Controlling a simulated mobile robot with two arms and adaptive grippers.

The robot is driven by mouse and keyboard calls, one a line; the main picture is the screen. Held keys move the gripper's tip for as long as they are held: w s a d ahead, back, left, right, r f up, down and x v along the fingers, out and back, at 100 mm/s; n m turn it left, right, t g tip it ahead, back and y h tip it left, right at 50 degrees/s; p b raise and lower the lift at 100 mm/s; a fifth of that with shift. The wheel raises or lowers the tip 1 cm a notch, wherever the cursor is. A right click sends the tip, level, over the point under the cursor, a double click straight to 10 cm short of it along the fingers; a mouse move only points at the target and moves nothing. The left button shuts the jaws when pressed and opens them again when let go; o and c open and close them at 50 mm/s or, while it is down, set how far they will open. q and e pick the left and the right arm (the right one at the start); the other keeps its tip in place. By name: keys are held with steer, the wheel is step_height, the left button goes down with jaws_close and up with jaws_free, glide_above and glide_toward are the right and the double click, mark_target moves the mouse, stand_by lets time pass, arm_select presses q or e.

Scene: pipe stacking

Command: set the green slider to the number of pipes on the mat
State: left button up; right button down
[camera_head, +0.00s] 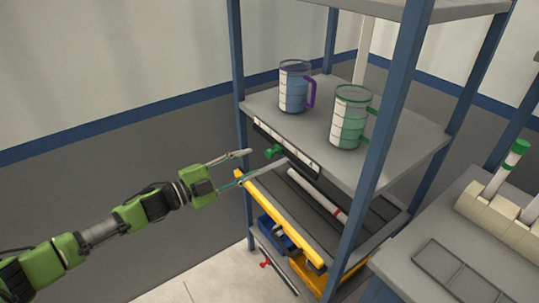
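The green slider (274,151) sits near the left end of a dark rail (290,150) with a pale scale, on the front edge of the middle shelf. My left gripper (267,158) is open, with its two fingertips on either side of the slider. I cannot tell whether they touch it. Below, a white pipe with red bands (318,193) lies on a dark, grooved surface (283,196) behind a yellow front edge; this may be the mat, but I cannot tell. The upper shelf hides part of that surface. My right gripper is not in view.
A purple-handled jug (294,86) and a green-handled jug (350,117) stand on the middle shelf (384,166). A blue post (385,130) rises in front. Blue (275,233) and yellow (318,274) bins sit below. At right, a grey table holds an empty grid tray (449,275) and a beige rack (502,215).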

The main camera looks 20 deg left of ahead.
mark_target(267, 155)
arm_select(q)
steer(key=x, duration=0.8)
steer(key=shift+b, duration=0.4)
jaws_close()
